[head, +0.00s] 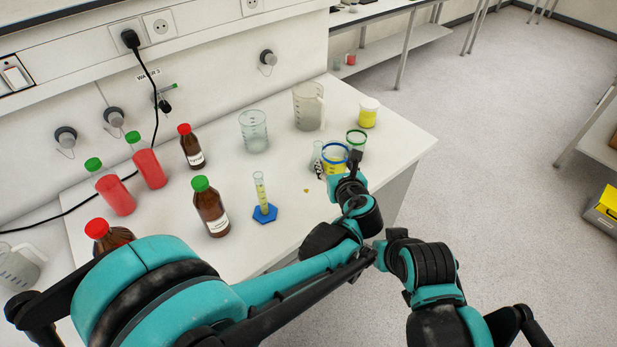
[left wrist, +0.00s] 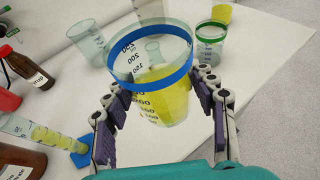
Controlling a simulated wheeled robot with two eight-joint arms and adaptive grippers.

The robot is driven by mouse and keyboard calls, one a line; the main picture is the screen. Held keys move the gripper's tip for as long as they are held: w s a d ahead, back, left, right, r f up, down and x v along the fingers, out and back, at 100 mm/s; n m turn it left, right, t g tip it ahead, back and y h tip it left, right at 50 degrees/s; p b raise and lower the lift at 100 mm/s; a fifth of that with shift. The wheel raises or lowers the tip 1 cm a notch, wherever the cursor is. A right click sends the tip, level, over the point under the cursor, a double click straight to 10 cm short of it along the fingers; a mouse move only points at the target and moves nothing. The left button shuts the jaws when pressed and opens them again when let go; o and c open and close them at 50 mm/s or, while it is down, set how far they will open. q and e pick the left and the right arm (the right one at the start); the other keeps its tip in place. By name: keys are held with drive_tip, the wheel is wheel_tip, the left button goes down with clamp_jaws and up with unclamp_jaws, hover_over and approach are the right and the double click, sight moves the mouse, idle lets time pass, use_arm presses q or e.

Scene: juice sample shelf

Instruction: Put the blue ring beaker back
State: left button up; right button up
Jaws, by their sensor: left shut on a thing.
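The blue ring beaker (head: 335,160) is clear, with a blue band near its rim and yellow contents. It is near the right part of the white bench in the head view. It fills the middle of the left wrist view (left wrist: 165,100), upright or nearly so. My left gripper (left wrist: 168,106) is shut on it, with one dark finger pad on each side. In the head view my left wrist hides part of the beaker, and I cannot tell whether its base touches the bench. My right arm is at the lower right, apart from the beaker; its fingers cannot be made out.
A green ring beaker (head: 356,141) and a small glass flask (head: 317,158) stand close by. A yellow cup (head: 368,113), a jug (head: 308,106) and a clear beaker (head: 253,132) stand behind. A cylinder (head: 262,196) and several bottles stand left. Bare bench lies between.

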use_arm(q)
drive_tip(key=w+a+f+b, duration=0.1)
drive_tip(key=w+a+f, duration=0.1)
drive_tip(key=a, duration=0.1)
drive_tip(key=w+a+f+b, duration=0.1)
drive_tip(key=w+a+f, duration=0.1)
drive_tip(key=a+f, duration=0.1)
drive_tip(key=w+a+f+b, duration=0.1)
drive_tip(key=w+a+f, duration=0.1)
drive_tip(key=a, duration=0.2)
drive_tip(key=shift+f+b, duration=0.25)
drive_tip(key=shift+b, duration=0.15)
drive_tip(key=shift+f+b, duration=0.9)
drive_tip(key=shift+f, duration=1)
drive_tip(key=shift+f, duration=0.1)
drive_tip(key=o, duration=1.3)
drive_tip(key=shift+o, duration=0.2)
